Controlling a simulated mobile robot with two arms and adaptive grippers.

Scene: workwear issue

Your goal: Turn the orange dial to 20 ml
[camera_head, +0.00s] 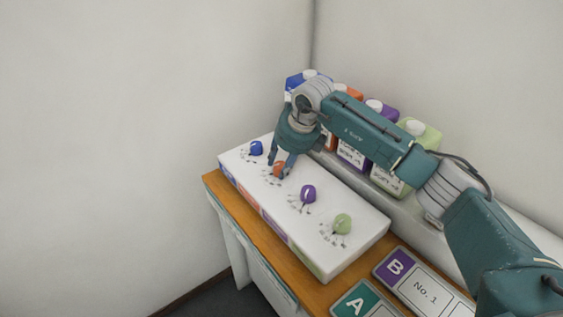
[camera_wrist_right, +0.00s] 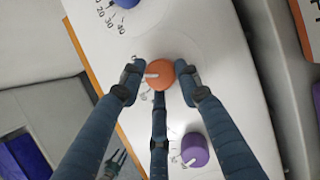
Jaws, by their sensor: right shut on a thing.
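The orange dial (camera_head: 279,169) sits on the white dispenser panel (camera_head: 345,249), second from the left in a row of dials. In the right wrist view the orange dial (camera_wrist_right: 159,74) shows a white pointer line toward the left of the picture. My right gripper (camera_head: 282,165) is over the dial, its fingers (camera_wrist_right: 160,78) closed around it from both sides, with a third finger below. The scale marks around the orange dial are mostly hidden by the fingers, so its reading cannot be told.
A blue dial (camera_head: 256,148), a purple dial (camera_head: 308,193) and a green dial (camera_head: 342,223) share the panel. Coloured bottles, such as the green one (camera_head: 418,143), stand behind. Plates A (camera_head: 362,302) and B (camera_head: 420,283) lie at the front right.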

